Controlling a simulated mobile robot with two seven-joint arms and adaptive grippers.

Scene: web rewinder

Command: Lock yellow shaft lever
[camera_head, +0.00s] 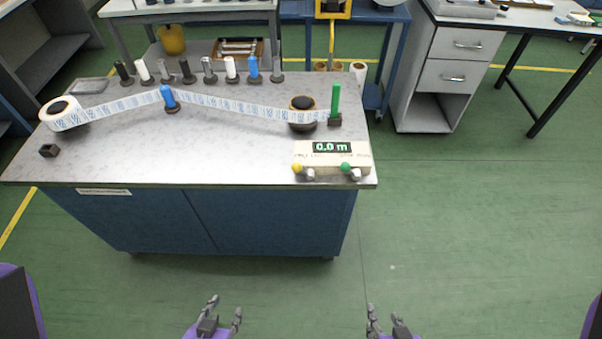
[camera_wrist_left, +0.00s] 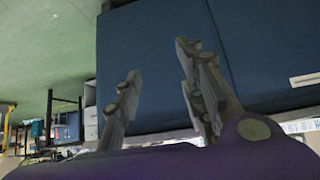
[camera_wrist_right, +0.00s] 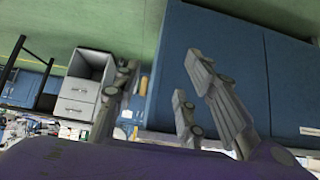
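The yellow knob (camera_head: 297,168) of a lever sits at the left of the front of a pale counter box (camera_head: 331,158), whose display reads "0.0 m". A green knob (camera_head: 345,167) is on the same box to its right. My left gripper (camera_head: 221,312) is open and empty, low in the head view, in front of the bench and well away from the levers. My right gripper (camera_head: 384,320) is open and empty, also short of the bench. In the left wrist view the fingers (camera_wrist_left: 158,85) stand apart. In the right wrist view the fingers (camera_wrist_right: 158,90) stand apart too.
The bench (camera_head: 150,160) carries a printed web (camera_head: 240,106) running from a white roll (camera_head: 60,112) past a blue post (camera_head: 169,99) to a dark core (camera_head: 302,112). A green post (camera_head: 335,104) stands beside it. Several spools line the back edge. Green floor lies clear before the bench.

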